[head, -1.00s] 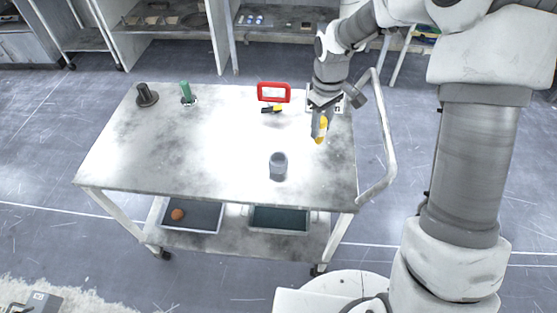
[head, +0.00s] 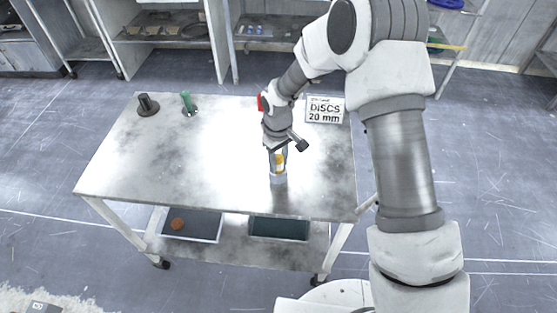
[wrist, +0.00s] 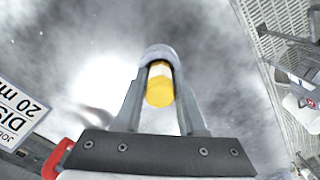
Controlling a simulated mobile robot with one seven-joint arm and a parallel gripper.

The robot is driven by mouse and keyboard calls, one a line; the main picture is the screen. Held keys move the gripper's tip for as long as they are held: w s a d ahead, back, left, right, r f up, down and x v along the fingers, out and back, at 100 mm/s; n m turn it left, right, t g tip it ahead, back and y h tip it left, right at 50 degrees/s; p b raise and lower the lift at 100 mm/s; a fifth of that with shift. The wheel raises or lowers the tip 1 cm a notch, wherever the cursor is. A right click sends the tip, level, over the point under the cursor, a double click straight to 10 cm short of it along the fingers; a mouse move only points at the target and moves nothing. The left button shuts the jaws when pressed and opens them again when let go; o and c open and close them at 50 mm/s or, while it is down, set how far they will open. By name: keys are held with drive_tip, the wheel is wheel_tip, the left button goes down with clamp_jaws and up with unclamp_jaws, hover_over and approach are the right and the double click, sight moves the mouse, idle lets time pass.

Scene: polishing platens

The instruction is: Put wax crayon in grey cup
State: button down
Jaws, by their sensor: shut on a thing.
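The wax crayon (head: 280,160) is yellow with a white part. My gripper (head: 279,167) is shut on it and holds it about upright over the grey cup (head: 278,179). In the wrist view the crayon's yellow six-sided end (wrist: 159,92) lies between the two fingers (wrist: 158,100). The cup's rounded rim (wrist: 160,50) shows just past the fingertips. I cannot tell whether the crayon's lower end is inside the cup's mouth. The cup stands upright near the front edge of the table (head: 200,165).
A red frame (head: 260,102) is mostly hidden behind my arm; its edge shows in the wrist view (wrist: 57,158). A "DISCS 20 mm" sign (head: 324,110) stands at the back right. A green post (head: 187,102) and a dark spindle (head: 148,104) stand back left. The table's left half is mostly clear.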

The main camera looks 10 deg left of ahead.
drive_tip(key=shift+f, duration=0.1)
drive_tip(key=c, duration=0.5)
unclamp_jaws()
